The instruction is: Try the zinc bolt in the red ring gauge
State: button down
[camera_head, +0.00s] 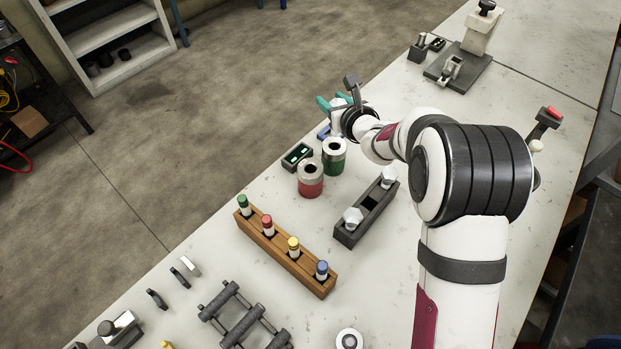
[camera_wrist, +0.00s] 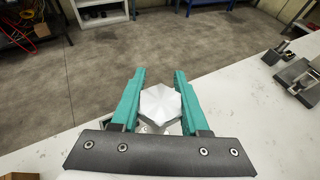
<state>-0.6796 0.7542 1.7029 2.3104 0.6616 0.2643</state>
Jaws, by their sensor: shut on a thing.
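My gripper (camera_head: 337,103) is above the far-left part of the bench in the head view. In the wrist view its teal fingers (camera_wrist: 158,100) are shut on a silvery hex-headed bolt, the zinc bolt (camera_wrist: 160,104). The bolt's head faces the wrist camera and its shank is hidden. The red ring gauge (camera_head: 311,182), a red cylinder with a pale top and a dark hole, stands upright on the bench. It is nearer the head camera than my gripper, apart from it. The green ring gauge (camera_head: 334,158) stands just behind it.
A dark bolt holder (camera_head: 350,236) has a pale hex bolt at each end and an empty middle slot. A small black box with green lights (camera_head: 297,156) sits beside the gauges. A wooden rack (camera_head: 312,283) of colour-topped pieces stands nearer. The bench edge runs close on the left.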

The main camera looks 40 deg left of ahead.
jog(key=s+r+n+g+y, duration=0.1)
jog(key=s+r+n+g, duration=0.2)
jog(key=s+n+g, duration=0.3)
jog(key=s, duration=0.4)
jog(key=shift+s+a+g+y, duration=0.2)
jog(key=shift+s+g+y, duration=0.15)
jog(key=shift+g+y, duration=0.05)
jog(key=shift+f, duration=2.9)
jog(key=shift+f, duration=0.95)
dwell(2.8)
